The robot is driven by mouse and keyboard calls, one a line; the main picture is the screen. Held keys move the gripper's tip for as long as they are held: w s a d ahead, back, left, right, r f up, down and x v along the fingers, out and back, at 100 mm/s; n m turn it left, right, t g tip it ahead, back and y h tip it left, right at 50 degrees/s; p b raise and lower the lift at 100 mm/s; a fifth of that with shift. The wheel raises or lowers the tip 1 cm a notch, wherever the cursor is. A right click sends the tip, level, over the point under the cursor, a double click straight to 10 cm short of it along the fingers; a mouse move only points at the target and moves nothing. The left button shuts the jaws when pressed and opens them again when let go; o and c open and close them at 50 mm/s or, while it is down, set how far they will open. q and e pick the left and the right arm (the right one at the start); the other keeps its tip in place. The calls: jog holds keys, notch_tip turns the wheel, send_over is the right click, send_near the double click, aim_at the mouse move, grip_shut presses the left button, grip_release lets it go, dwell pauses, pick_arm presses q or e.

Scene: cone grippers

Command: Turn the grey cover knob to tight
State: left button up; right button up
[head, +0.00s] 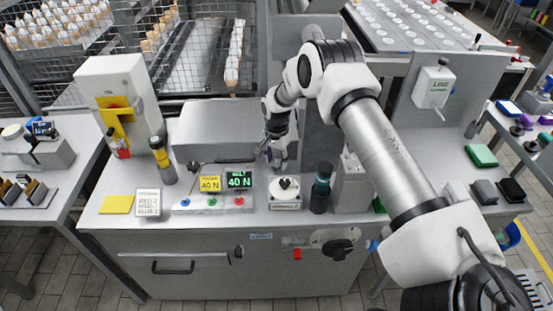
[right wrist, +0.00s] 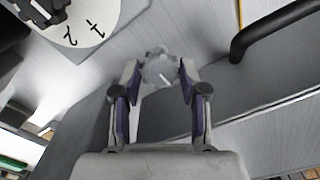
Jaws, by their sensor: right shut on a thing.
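The grey cover knob (right wrist: 160,70) is a small round pale-grey knob with a white mark, in the right wrist view. It sits between the two fingertips of my right gripper (right wrist: 157,80), which is shut on it. In the head view my right gripper (head: 273,157) reaches down at the right end of the grey cover (head: 222,130). The knob itself is hidden or too small to make out there. I cannot read any tight marking beside the knob. My left gripper is in neither view.
A control strip with a green display (head: 239,180) lies left.

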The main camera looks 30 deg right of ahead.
aim_at(276, 163)
jog(key=shift+s+f+m, duration=0.1)
jog(key=shift+m, duration=0.2)
jog(key=o, duration=1.1)
jog(key=shift+o, duration=0.2)
notch_tip(276, 163, up, 12)
jog(key=shift+f, duration=0.1)
